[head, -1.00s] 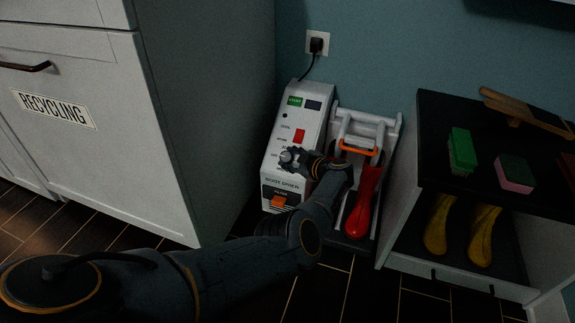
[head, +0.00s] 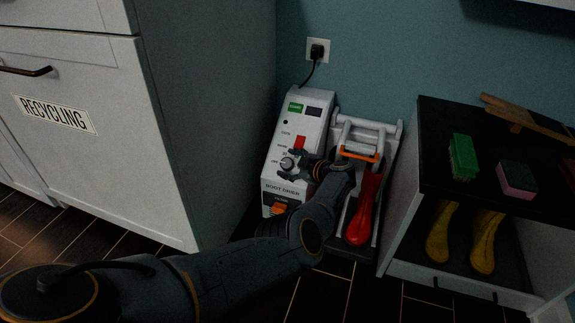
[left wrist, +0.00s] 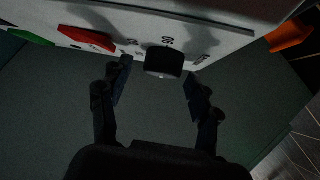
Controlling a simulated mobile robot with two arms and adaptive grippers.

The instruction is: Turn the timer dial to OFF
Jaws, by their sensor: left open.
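The timer dial (head: 287,164) is a round dark knob on the sloped face of the white boot dryer (head: 273,181). In the left wrist view the dial (left wrist: 164,62) shows close up, with dark printed marks around it that are hard to read. My left gripper (head: 294,163) is at the dial from the right side. In the left wrist view its two fingers (left wrist: 158,72) are apart, one on each side of the dial, with gaps showing between them and it. Whether a fingertip touches the dial cannot be told. My right gripper is not in view.
A rack with a red boot (head: 363,211) stands close right. The recycling cabinet (head: 95,160) is left, a dark-topped shelf (head: 440,115) right.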

